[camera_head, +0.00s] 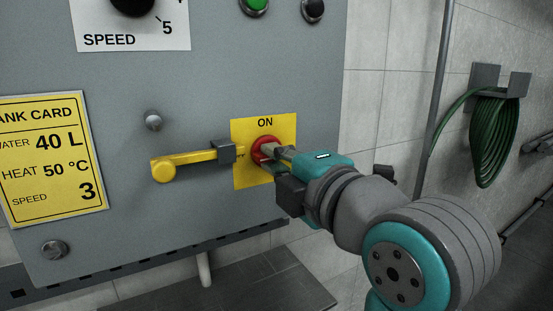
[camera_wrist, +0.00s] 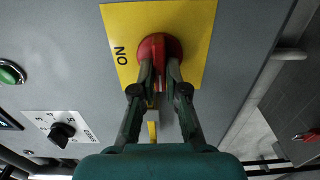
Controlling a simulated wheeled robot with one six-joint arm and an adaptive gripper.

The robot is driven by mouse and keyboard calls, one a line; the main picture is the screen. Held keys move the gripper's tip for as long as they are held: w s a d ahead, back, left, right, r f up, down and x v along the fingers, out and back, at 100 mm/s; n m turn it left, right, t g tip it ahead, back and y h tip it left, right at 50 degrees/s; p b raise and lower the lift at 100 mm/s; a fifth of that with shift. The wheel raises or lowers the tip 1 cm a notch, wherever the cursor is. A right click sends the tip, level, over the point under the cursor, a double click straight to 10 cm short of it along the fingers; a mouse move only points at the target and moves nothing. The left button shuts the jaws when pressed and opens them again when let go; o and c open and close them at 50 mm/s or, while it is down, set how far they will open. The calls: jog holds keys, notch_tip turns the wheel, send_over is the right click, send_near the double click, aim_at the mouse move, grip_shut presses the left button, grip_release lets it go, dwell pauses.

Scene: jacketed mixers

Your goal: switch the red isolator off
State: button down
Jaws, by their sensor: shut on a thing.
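The red isolator (camera_head: 262,147) sits on a yellow plate (camera_head: 240,178) on the grey panel. The plate reads "ON" at its top; lettering at its left edge is mostly hidden. My gripper (camera_head: 271,153) reaches it from the right. In the wrist view my gripper (camera_wrist: 160,78) has its fingers on both sides of the red isolator's handle (camera_wrist: 158,47), shut on it.
A yellow tank card (camera_head: 50,155) is on the panel at left. A speed dial (camera_head: 132,5) and a green button (camera_head: 254,5) are above. A green hose (camera_head: 492,140) hangs on the tiled wall at right. The floor (camera_head: 250,285) below looks clear.

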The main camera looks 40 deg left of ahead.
jog(key=shift+f, duration=0.1)
dwell(0.3)
jog(key=c, duration=1.2)
grip_release()
jog(key=v, duration=1.2)
